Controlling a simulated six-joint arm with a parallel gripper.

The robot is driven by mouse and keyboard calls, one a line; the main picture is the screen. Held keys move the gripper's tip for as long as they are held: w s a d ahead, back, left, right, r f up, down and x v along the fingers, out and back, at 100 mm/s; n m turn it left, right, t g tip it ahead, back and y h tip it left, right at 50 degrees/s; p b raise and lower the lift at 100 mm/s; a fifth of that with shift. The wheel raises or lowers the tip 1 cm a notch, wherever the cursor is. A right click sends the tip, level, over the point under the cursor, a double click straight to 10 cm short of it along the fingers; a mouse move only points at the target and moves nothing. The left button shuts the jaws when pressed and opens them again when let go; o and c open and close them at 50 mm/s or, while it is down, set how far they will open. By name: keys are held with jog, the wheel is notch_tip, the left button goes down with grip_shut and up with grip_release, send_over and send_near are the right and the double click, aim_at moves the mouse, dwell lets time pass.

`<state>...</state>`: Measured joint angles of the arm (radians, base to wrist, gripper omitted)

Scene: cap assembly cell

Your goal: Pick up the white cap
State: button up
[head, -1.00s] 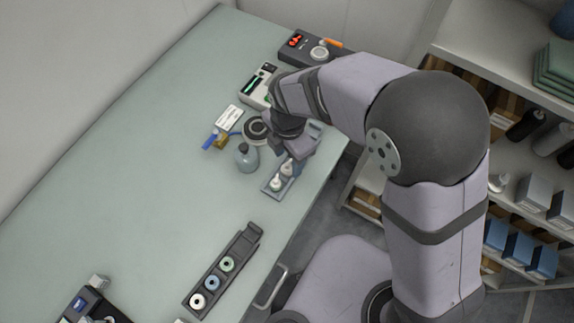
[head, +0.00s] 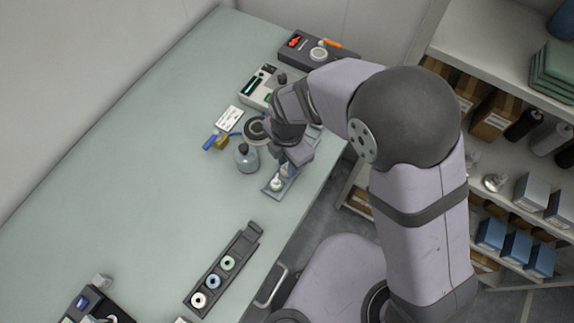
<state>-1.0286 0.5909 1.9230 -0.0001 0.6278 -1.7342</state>
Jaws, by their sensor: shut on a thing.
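A grey-blue tray (head: 269,192) lies near the table's right edge, beside the grey bottle. A small white cap (head: 276,184) stands at its near end. My gripper (head: 285,166) points down over the tray, just behind that piece. It is shut on another small pale piece, which looks like a white cap (head: 284,174). The fingers hide most of the held cap, and I cannot tell whether it is clear of the tray.
A grey bottle (head: 246,158) stands close left of my gripper. A dark tray (head: 249,243) with white, blue and green rings lies nearer. Devices (head: 263,88) stand behind. The table's left and middle are clear.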

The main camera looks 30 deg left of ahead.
jog(key=r+p, duration=0.4)
jog(key=r, duration=0.1)
jog(key=r+p, duration=0.3)
jog(key=shift+s+a+r, duration=0.1)
jog(key=shift+s, duration=0.3)
jog(key=w+a+r+p, duration=0.2)
jog(key=w+a, duration=0.5)
jog(key=a, duration=0.6)
jog(key=shift+w+a, duration=0.2)
